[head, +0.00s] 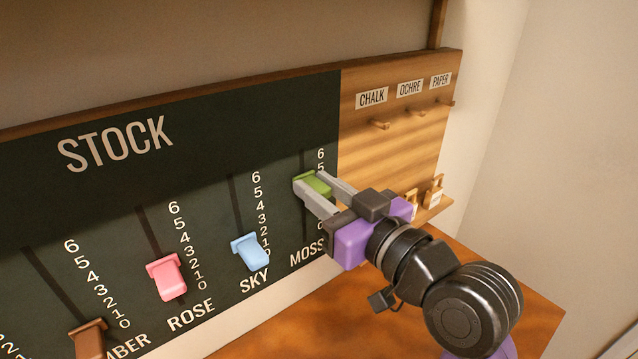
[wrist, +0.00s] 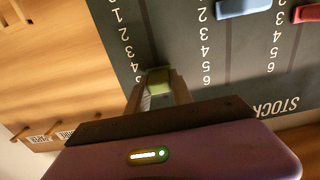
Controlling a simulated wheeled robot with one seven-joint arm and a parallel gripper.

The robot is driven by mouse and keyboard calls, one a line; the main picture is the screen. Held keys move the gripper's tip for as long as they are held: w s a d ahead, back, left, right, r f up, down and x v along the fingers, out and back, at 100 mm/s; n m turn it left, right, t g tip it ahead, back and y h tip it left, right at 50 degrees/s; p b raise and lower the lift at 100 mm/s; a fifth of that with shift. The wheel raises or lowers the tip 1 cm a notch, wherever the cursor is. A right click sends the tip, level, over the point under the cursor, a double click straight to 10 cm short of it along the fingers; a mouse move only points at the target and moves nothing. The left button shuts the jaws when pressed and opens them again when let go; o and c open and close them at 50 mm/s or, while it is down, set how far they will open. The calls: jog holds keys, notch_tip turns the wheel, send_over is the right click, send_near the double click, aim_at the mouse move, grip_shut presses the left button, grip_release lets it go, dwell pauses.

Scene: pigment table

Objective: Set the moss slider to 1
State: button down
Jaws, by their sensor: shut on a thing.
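The moss slider (head: 317,182) is a green knob on the rightmost slot of the dark STOCK board. It sits in the upper part of its scale, just below the 5; the numbers beside it are partly hidden by my gripper, so its exact value is unclear. My gripper (head: 311,184) is shut on the green knob, with one grey finger on each side. In the wrist view, the green knob (wrist: 158,81) shows between the fingers of my gripper (wrist: 157,88).
To the left are the blue sky slider (head: 251,252), the pink rose slider (head: 167,277) and a brown slider (head: 89,339). Right of the scales, a wooden panel (head: 385,155) carries pegs under CHALK, OCHRE and PAPER labels. Wooden tags (head: 434,192) hang or stand low on it.

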notch_tip(320, 180, down, 10)
jog(key=b, duration=0.6)
jog(key=shift+r, duration=0.35)
jog(key=c, duration=1.1)
grip_release()
jog(key=shift+s, duration=0.1)
jog(key=b, duration=0.1)
send_near(304, 222)
jog(key=shift+v, duration=1.15)
